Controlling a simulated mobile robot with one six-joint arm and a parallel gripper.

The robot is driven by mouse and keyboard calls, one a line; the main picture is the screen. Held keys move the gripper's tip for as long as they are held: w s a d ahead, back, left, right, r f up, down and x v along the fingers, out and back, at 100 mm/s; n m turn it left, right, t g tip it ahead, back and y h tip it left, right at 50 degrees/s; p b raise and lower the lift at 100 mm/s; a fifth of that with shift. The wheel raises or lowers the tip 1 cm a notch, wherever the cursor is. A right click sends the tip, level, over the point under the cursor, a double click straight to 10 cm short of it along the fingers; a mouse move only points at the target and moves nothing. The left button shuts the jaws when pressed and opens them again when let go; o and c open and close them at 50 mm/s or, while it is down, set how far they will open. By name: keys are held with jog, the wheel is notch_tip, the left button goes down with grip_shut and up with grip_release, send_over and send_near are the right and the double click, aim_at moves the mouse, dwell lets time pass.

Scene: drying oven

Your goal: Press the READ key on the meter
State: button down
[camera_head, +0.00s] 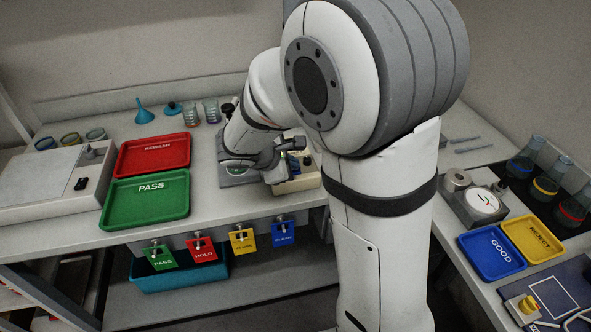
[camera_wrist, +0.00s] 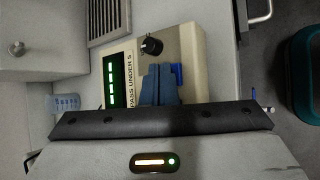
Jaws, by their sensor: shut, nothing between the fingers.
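The meter (camera_wrist: 187,45) is a beige box in the wrist view, with a dark display (camera_wrist: 118,82) showing green bars. A label beside the display reads "PASS UNDER 5". A black knob (camera_wrist: 151,46) sits on its top face. A blue key (camera_wrist: 178,75) shows just right of my gripper's fingers, partly hidden by them; I read no lettering on it. My gripper (camera_wrist: 161,70) is shut and empty, its fingers over the meter's face. I cannot tell whether they touch it. In the head view the meter (camera_head: 308,180) is largely hidden by my arm and gripper (camera_head: 290,172).
A green PASS tray (camera_head: 146,202) and red REWASH tray (camera_head: 153,154) lie left on the bench. A white-topped device (camera_head: 48,180) stands further left. Coloured tags hang below the front edge. Blue GOOD (camera_head: 490,254) and yellow REJECT (camera_head: 533,238) trays lie on the right bench.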

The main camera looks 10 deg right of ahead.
jog(key=shift+f, duration=0.25)
dwell(0.4)
jog(key=shift+r+p, duration=0.4)
jog(key=shift+r, duration=0.5)
jog(key=shift+r, duration=0.1)
notch_tip(320, 180, up, 5)
jog(key=p, duration=0.4)
dwell(0.4)
jog(key=s+r+m+g+y, duration=0.1)
jog(key=s+m+y, duration=0.2)
jog(key=s+m, duration=0.5)
jog(key=s+d+r+m+g+y, duration=0.1)
jog(key=s+m+y, duration=0.3)
jog(key=s+m, duration=0.4)
jog(key=s+r, duration=0.1)
jog(key=s, duration=0.3)
jog(key=shift+s+r+g, duration=0.3)
jog(key=shift+g, duration=0.1)
